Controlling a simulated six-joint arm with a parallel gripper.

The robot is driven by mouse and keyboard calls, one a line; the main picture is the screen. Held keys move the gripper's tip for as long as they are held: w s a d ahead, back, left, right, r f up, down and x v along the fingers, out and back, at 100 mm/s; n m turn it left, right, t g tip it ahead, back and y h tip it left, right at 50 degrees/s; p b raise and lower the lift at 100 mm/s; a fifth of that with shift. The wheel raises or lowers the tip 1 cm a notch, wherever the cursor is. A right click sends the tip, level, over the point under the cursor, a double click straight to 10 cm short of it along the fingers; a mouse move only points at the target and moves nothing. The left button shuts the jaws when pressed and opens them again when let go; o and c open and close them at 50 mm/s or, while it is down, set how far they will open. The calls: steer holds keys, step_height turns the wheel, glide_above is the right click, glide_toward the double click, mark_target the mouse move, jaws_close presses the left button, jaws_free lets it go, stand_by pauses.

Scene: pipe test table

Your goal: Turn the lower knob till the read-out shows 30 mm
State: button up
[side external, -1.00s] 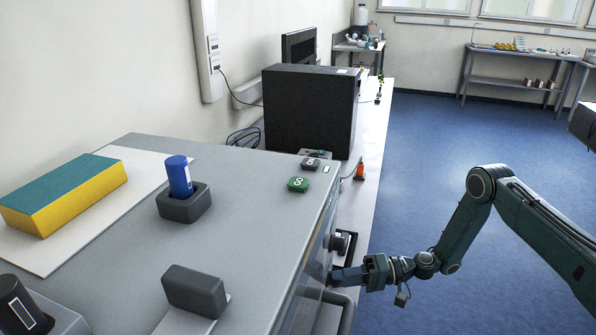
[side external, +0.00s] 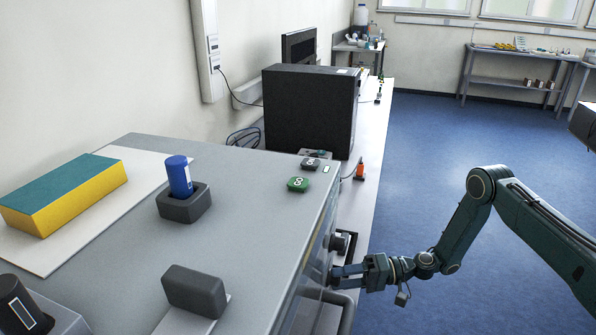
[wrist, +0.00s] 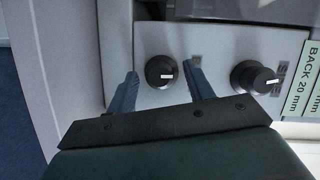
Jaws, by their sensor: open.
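The lower knob (wrist: 160,72) is round and black with a white pointer mark. In the wrist view it sits on a light grey panel (wrist: 215,45) between the two blue fingers of my gripper (wrist: 163,88). The jaws are open, with a visible gap to the knob on both sides. In the side view my gripper (side external: 347,275) is at the front of the grey cabinet, just below the upper knob (side external: 340,242); the lower knob is hidden there. The upper knob also shows in the wrist view (wrist: 252,78), right of the gripper. No read-out figure is legible.
A pale green label (wrist: 300,88) reading "BACK 20 mm" is at the right of the wrist view. The cabinet top (side external: 255,205) holds a blue cylinder in a holder (side external: 179,175) and a yellow-teal block (side external: 65,195).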

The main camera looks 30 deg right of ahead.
steer(key=v, duration=1.3)
steer(key=shift+s+d, duration=0.2)
steer(key=shift+d, duration=0.15)
steer(key=shift+a, duration=0.1)
steer(key=s+a+r+n+t+h, duration=0.2)
steer(key=s+a+r+n+h, duration=0.1)
steer(key=n, duration=0.7)
steer(key=shift+s+a+r+t+h, duration=0.25)
steer(key=shift+r+h, duration=0.45)
steer(key=shift+h, duration=0.4)
steer(key=shift+w, duration=0.15)
steer(key=shift+x, duration=6.8)
steer(key=shift+f, duration=0.1)
steer(key=shift+c, duration=0.2)
steer(key=c, duration=0.9)
